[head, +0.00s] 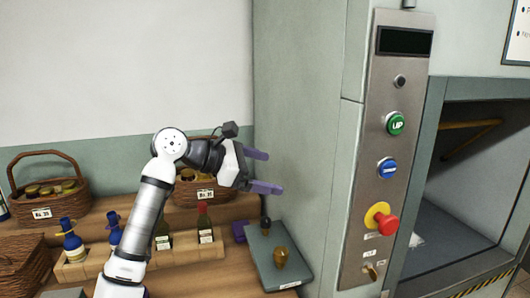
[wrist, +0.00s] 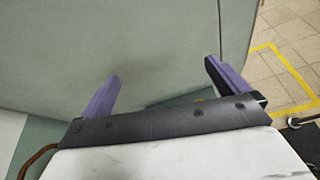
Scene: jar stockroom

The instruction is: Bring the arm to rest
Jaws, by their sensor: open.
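My gripper (head: 265,171) is open and empty, with its two purple fingers apart. In the head view my arm reaches up from the bottom and bends right, so the gripper points right, in front of the grey-green cabinet side (head: 300,120). In the wrist view the gripper (wrist: 160,88) also shows both fingers spread with nothing between them, and the cabinet side (wrist: 140,40) fills most of the background. I cannot tell how far the fingertips are from that side.
A control panel (head: 366,190) with green, blue and red buttons is right of the gripper. The wooden shelf (head: 235,285) below carries bottles, wicker baskets (head: 48,202) and a grey scale-like box (head: 270,250). An open lift bay (head: 465,185) is at the far right. Yellow floor tape (wrist: 285,62) shows.

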